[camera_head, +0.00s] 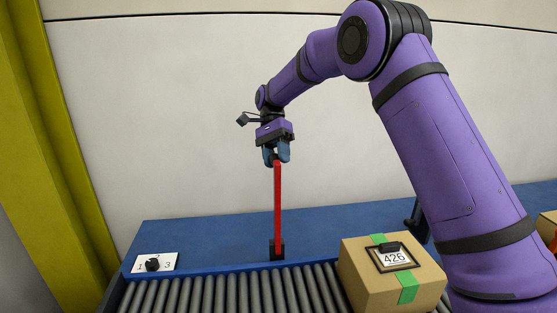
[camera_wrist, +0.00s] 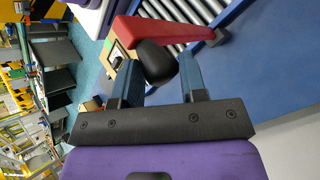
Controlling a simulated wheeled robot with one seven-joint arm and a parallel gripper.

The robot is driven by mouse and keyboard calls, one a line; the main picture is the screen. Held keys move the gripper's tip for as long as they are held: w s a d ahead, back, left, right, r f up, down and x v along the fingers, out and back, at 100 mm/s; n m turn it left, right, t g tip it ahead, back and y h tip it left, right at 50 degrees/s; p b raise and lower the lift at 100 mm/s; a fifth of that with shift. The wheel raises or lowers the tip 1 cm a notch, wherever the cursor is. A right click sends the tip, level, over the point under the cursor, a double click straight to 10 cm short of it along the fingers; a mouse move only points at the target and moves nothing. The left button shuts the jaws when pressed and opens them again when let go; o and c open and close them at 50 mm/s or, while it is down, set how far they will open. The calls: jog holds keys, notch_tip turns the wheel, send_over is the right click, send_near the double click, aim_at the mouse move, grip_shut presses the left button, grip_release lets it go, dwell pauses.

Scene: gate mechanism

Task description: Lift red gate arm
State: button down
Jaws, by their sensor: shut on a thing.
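The red gate arm (camera_head: 277,205) stands upright in the head view. Its lower end sits in a small black mount (camera_head: 277,250) at the back edge of the roller conveyor. My gripper (camera_head: 276,157) is at its top end, shut on it. In the wrist view the red gate arm (camera_wrist: 170,31) runs across just beyond my gripper (camera_wrist: 160,64). A rounded black knob (camera_wrist: 156,61) sits between the two blue-grey fingers, at the arm's near side. The fingertips partly hide the contact.
A cardboard box (camera_head: 365,280) with green tape and a label "426" sits on the rollers (camera_head: 215,293), right of the gate. A white plate with a black dial (camera_head: 153,264) is at the left on the blue surface (camera_head: 210,235). A pale wall stands behind.

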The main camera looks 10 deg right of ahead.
jog(key=shift+w+a+f, duration=0.2)
jog(key=shift+a+f, duration=0.1)
jog(key=shift+f, duration=0.3)
jog(key=c, duration=1.1)
grip_release()
jog(key=o, duration=0.3)
jog(key=shift+a, duration=0.2)
jog(key=shift+d, duration=0.1)
jog(key=shift+w+d+r, duration=0.1)
jog(key=shift+w+r, duration=0.05)
jog(key=shift+r, duration=0.1)
